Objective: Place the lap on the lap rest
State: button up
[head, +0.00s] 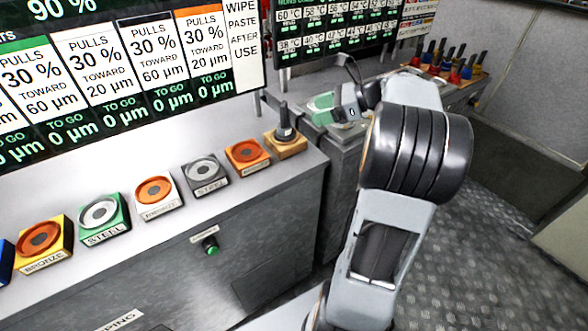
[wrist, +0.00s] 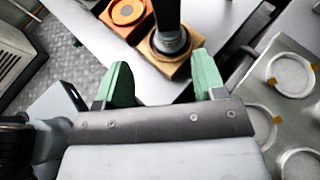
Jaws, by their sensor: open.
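The lap (head: 284,122), a dark tool with an upright handle and a round base, stands on the tan, square lap rest (head: 290,149) at the right end of the bench. In the wrist view the lap (wrist: 168,22) shows beyond my fingertips, its round base within the outline of the lap rest (wrist: 146,50). My gripper (wrist: 162,78) is open, its two green fingers apart with nothing between them. In the head view my gripper (head: 321,107) is just right of and behind the lap. Whether the lap's base is fully seated is hard to tell.
A row of coloured blocks with round tops runs left along the bench, including an orange one (head: 246,154) beside the rest. A grey plate with round recesses (wrist: 290,75) lies right in the wrist view. Several coloured, dark-handled tools (head: 452,66) stand at the back right.

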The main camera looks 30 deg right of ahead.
jog(key=s+a+f+n+g+h, duration=0.2)
jog(key=s+a+f+n+g, duration=0.1)
jog(key=a+n, duration=0.3)
jog(key=s+a+f+n+g+h, duration=0.25)
jog(key=a+f+n, duration=0.2)
jog(key=a, duration=0.35)
jog(key=s+a+f+n+h, duration=0.2)
jog(key=s+n+h, duration=0.1)
jog(key=n, duration=0.4)
jog(key=s+a+f+n+h, duration=0.2)
jog(key=s+f+n+h, duration=0.1)
jog(key=s+n, duration=0.3)
jog(key=shift+s+f+n+t, duration=0.2)
jog(key=shift+n+t, duration=0.15)
jog(key=shift+n, duration=0.4)
jog(key=shift+w, duration=0.1)
notch_tip(320, 180, up, 10)
jog(key=a+p, duration=0.1)
jog(key=p, duration=0.8)
jog(key=shift+r+p, duration=0.25)
jog(key=shift+p, duration=0.15)
